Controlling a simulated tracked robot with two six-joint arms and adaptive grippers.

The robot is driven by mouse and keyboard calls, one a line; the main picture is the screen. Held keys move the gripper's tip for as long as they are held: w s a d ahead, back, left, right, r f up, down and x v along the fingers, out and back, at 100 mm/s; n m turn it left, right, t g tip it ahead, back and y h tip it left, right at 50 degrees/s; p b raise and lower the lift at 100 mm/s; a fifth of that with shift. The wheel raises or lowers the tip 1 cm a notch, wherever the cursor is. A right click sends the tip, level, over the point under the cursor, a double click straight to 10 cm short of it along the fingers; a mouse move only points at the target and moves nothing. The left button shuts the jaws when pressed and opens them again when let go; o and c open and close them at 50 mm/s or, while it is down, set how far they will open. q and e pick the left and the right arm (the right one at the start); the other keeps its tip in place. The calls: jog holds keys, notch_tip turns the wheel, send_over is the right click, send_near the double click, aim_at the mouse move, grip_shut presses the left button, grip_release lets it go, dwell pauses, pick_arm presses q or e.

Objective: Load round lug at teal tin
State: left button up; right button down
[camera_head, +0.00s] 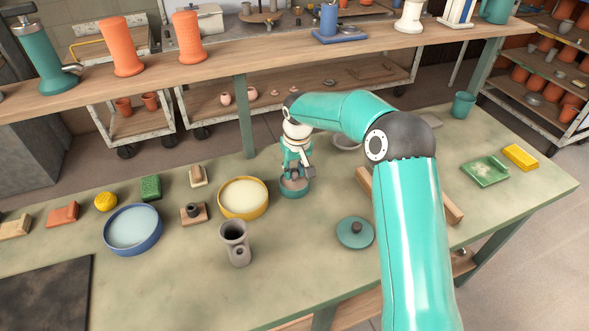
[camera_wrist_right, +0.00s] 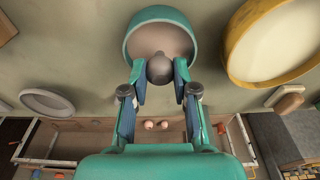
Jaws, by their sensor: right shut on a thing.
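The teal tin (camera_head: 294,193) is a small round open pot on the table, and it fills the upper middle of the right wrist view (camera_wrist_right: 130,45). Its inside looks pale brown and empty where it shows. My right gripper (camera_head: 293,173) points down over the tin. In the right wrist view its fingers are shut on a dark grey round lug (camera_wrist_right: 160,72), which overlaps the tin's near rim. I cannot tell whether the lug touches the tin. My left gripper is not in view.
A yellow-rimmed basin (camera_head: 243,213) stands close left of the tin. A grey tubed vessel (camera_head: 233,233) and a teal lid with a dark knob (camera_head: 355,240) stand in front. A wooden block with a dark piece (camera_head: 203,219) is left. The shelf (camera_head: 215,68) runs behind.

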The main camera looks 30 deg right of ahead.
aim_at(294, 171)
jog(key=shift+f+b, duration=0.35)
jog(key=shift+f, duration=0.1)
dwell(1.2)
jog(key=shift+r+p, duration=2.5)
jog(key=shift+r, duration=1.05)
